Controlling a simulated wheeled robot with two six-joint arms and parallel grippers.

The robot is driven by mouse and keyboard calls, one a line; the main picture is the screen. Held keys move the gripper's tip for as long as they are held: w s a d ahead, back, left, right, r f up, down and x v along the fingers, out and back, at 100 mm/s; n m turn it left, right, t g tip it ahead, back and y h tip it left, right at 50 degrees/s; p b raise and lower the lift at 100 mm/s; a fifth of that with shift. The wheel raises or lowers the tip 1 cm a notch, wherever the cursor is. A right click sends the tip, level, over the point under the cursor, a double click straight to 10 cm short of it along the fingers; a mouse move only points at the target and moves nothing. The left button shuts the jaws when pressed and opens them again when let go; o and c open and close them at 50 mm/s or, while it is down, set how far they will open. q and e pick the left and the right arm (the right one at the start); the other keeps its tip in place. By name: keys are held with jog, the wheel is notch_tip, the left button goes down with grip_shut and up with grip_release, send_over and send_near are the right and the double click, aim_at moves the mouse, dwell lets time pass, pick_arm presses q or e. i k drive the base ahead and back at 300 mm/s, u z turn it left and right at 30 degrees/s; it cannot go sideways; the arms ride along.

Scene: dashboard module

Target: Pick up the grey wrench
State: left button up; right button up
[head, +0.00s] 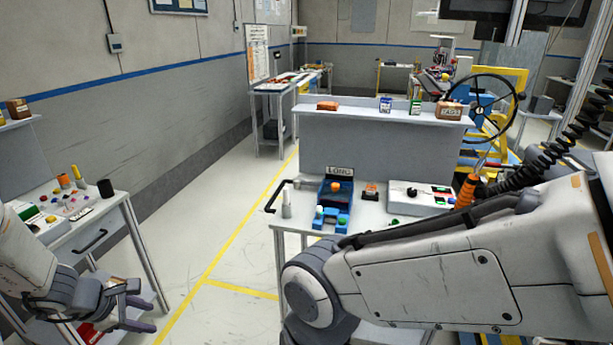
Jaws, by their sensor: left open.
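I cannot make out a grey wrench anywhere in the head view. My left gripper (148,314) is at the lower left, open, with its two dark fingers apart and nothing seen between them. It is in front of the left workbench (118,212), below the level of its top. Small parts on that bench are too small to name surely. My right arm crosses the lower right, and its gripper is not in view.
The left bench holds a black cylinder (105,188) and a yellow-handled tool (77,173). Floor between the benches is clear, with yellow lines.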

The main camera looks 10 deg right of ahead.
aim_at(298, 181)
jog(key=i, duration=2.15)
jog(key=z, duration=1.35)
